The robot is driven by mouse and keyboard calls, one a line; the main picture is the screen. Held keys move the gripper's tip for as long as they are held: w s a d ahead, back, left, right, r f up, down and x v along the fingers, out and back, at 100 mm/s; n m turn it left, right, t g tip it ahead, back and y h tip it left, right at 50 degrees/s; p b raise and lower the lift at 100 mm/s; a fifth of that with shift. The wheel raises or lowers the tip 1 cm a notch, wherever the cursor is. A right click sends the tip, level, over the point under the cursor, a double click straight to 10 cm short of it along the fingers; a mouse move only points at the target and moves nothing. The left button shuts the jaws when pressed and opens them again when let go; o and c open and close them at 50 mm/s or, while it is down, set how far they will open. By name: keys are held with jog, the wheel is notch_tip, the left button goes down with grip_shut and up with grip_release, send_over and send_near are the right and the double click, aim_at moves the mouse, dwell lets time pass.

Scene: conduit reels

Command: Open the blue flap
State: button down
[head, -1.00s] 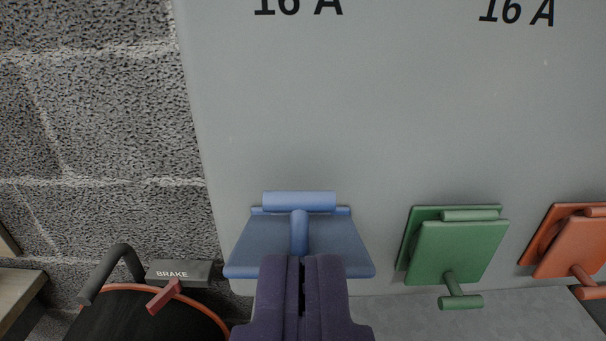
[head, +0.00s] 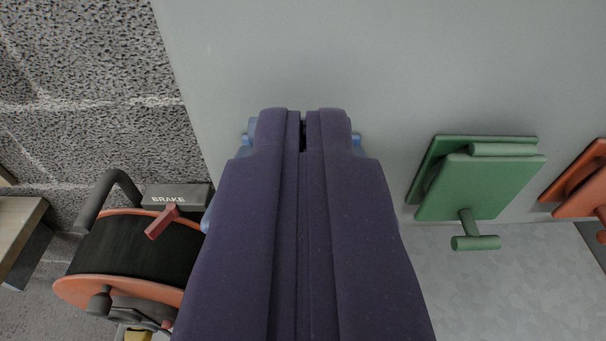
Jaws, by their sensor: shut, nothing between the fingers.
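The blue flap (head: 207,216) is mostly hidden behind my gripper (head: 303,114) in the head view. Only a sliver of its left side and small blue bits (head: 357,139) at either side of the fingertips show. Its T-shaped handle is hidden. The flap sits low on the grey panel, left of the green flap. My gripper is dark purple, shut and empty, with its tips in front of the upper part of the blue flap. I cannot tell whether they touch it.
A green flap (head: 480,185) with a T-handle is to the right, and an orange flap (head: 578,180) beyond it. At lower left is a cable reel (head: 130,245) with a red lever (head: 163,220) by a BRAKE label. The grey panel (head: 400,60) above is bare.

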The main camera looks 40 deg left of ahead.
jog(key=shift+w+r, duration=0.1)
jog(key=shift+r, duration=0.05)
jog(key=r+g+h+p, duration=0.1)
jog(key=p, duration=0.1)
jog(key=w+a+r+g+p, duration=0.1)
jog(key=p, duration=0.2)
jog(key=shift+w+r+g+h+p, duration=0.2)
jog(key=shift+g+h+p, duration=0.1)
jog(key=shift+h+p, duration=0.1)
jog(key=shift+w+a+r+g+h+p, duration=0.15)
jog(key=shift+w+a+g+h+p, duration=0.3)
jog(key=shift+g+p, duration=0.35)
jog(key=shift+w+a, duration=0.1)
jog(key=shift+w, duration=0.2)
jog(key=shift+r+p, duration=0.15)
jog(key=shift+p, duration=0.2)
